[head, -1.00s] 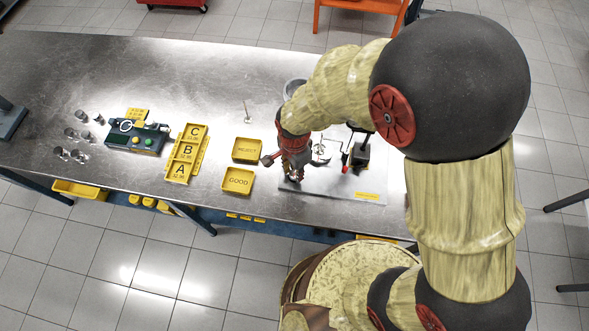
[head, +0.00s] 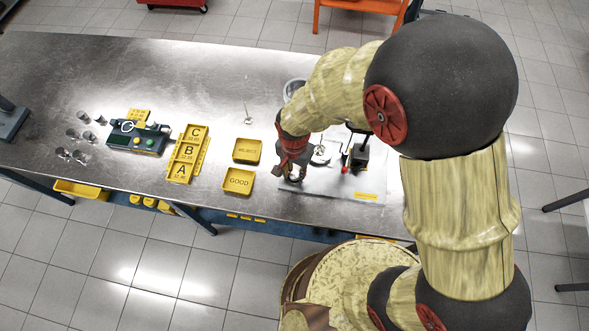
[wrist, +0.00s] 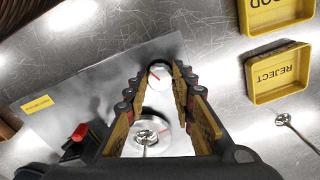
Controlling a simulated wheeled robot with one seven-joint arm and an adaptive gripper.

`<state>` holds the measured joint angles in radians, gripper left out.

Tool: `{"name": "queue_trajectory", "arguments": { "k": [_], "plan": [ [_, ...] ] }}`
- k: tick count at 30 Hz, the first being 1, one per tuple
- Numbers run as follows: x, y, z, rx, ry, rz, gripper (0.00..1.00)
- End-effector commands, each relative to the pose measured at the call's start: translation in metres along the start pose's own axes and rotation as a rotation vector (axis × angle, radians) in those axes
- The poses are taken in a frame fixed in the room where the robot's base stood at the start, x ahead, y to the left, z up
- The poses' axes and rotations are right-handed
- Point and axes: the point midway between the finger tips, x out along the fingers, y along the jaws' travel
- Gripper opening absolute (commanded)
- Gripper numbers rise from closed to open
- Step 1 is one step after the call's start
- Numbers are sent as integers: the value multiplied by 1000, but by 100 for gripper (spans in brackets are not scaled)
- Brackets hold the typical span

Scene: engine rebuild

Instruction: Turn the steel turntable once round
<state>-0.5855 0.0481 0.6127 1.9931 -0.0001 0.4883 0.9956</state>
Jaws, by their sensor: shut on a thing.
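The steel turntable (wrist: 178,142) is a pale round disc with a red mark near its edge and a small shiny part on it. It also shows in the head view (head: 320,154), just right of my gripper, on the grey base plate. In the wrist view a smaller pale round knob (wrist: 157,77) with a red line sits between the fingertips of my gripper (wrist: 160,76). The fingers are shut on this knob. In the head view my gripper (head: 293,177) points down at the plate's left side and hides the knob.
The yellow REJECT tray (head: 246,160) and GOOD tray (head: 237,191) lie left of my gripper. A grey cup (head: 294,85) stands behind. The bench's front edge is close.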

Motion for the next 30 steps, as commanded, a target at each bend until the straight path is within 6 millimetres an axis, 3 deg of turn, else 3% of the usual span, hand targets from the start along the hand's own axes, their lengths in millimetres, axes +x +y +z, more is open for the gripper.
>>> {"name": "queue_trajectory", "arguments": {
  "k": [30],
  "plan": [
    [-1, -2, -1, -966, 4, -2, 0]
  ]
}}
